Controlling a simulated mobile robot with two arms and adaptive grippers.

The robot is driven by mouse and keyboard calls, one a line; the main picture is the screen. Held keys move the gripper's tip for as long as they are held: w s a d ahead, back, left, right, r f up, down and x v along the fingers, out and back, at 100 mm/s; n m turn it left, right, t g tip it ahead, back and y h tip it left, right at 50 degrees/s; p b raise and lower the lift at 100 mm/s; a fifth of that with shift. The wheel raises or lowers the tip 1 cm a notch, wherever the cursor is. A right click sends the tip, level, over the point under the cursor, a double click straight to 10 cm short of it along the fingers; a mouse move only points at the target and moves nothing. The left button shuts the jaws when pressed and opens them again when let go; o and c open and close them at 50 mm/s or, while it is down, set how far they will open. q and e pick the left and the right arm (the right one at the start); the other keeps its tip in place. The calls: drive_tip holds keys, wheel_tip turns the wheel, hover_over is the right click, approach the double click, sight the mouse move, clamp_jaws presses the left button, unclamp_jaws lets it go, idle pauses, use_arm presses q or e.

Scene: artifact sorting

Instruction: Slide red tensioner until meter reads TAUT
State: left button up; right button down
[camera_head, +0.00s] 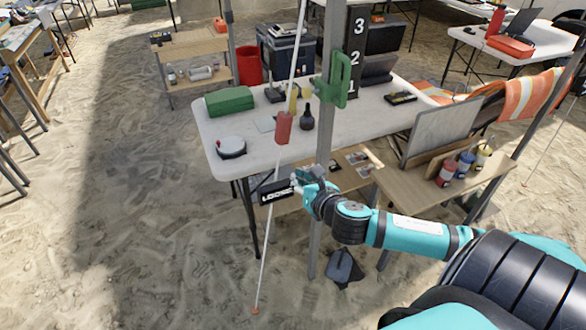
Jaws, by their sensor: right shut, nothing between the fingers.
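The red tensioner (284,128) sits on a pale guy rope that slants from the top of the view down to an orange ground stake (255,310). The black meter (276,192) reads LOOSE and is on or beside the rope below the tensioner. My right gripper (300,184) is shut and empty. It is just right of the meter, in front of the grey pole and below the tensioner; I cannot tell whether it touches the meter. My left gripper is not in view.
The grey pole (324,150) stands right behind the gripper and carries a green clamp (340,80). A white table (210,140) behind holds a green box (229,101), a round white device and a dark bottle. Open sand lies to the left.

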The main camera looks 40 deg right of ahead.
sight(283, 128)
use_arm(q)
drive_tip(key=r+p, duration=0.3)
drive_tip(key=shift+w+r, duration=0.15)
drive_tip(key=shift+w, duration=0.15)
use_arm(e)
drive_tip(key=w+d, duration=0.2)
drive_tip(key=w, duration=0.6)
drive_tip(key=shift+r, duration=0.45)
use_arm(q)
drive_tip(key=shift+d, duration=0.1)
use_arm(e)
drive_tip(key=shift+w+d, duration=0.1)
drive_tip(key=shift+w, duration=0.05)
